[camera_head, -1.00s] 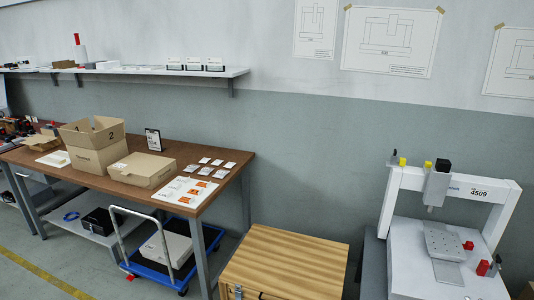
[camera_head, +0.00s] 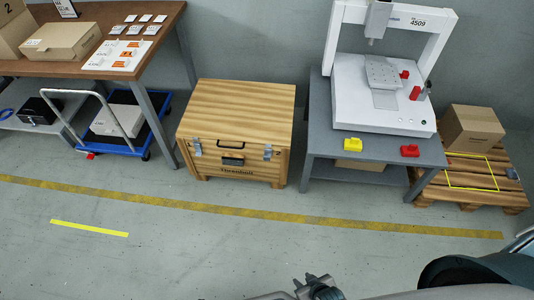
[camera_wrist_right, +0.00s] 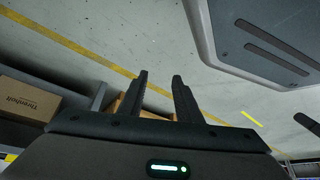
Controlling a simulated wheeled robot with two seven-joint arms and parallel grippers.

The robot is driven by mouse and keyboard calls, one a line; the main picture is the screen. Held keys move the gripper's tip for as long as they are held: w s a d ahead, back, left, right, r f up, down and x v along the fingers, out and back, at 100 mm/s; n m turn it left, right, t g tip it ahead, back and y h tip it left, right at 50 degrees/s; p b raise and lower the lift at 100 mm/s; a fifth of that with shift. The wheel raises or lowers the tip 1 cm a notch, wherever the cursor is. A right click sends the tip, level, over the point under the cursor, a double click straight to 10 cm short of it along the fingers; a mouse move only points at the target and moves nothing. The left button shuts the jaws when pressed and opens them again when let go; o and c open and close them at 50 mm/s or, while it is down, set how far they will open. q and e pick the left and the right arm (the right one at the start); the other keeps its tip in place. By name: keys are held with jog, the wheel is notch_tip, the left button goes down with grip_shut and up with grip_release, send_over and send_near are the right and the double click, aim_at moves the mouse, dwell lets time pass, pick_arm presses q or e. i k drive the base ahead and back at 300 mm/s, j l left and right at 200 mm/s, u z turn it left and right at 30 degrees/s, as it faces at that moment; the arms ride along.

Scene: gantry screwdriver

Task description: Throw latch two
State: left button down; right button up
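A wooden crate (camera_head: 236,130) labelled "Threnholt" stands on the floor mid-picture in the head view, its lid closed. Its front has a left metal latch (camera_head: 197,147) and a right metal latch (camera_head: 267,152), with a dark handle between them. No number is legible on either latch, and their exact state is too small to tell. My right gripper (camera_head: 318,287) is at the bottom edge of the head view, well short of the crate. In the right wrist view its two dark fingers (camera_wrist_right: 160,97) stand apart with nothing between them. My left gripper is not visible.
Right of the crate is a grey bench (camera_head: 318,130) with a white gantry machine (camera_head: 350,95), a yellow block (camera_head: 352,144) and a red block (camera_head: 410,151). A pallet (camera_head: 480,205) with a carton (camera_head: 472,128) is further right. The floor before the crate is clear.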

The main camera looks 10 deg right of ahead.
aim_at(268, 154)
jog(key=i+j, duration=0.1)
jog(key=j, duration=0.3)
jog(key=i+j+z, duration=0.1)
jog(key=j, duration=0.35)
jog(key=i+j, duration=0.15)
jog(key=j, duration=0.25)
jog(key=i+j+z, duration=0.1)
jog(key=j, duration=0.3)
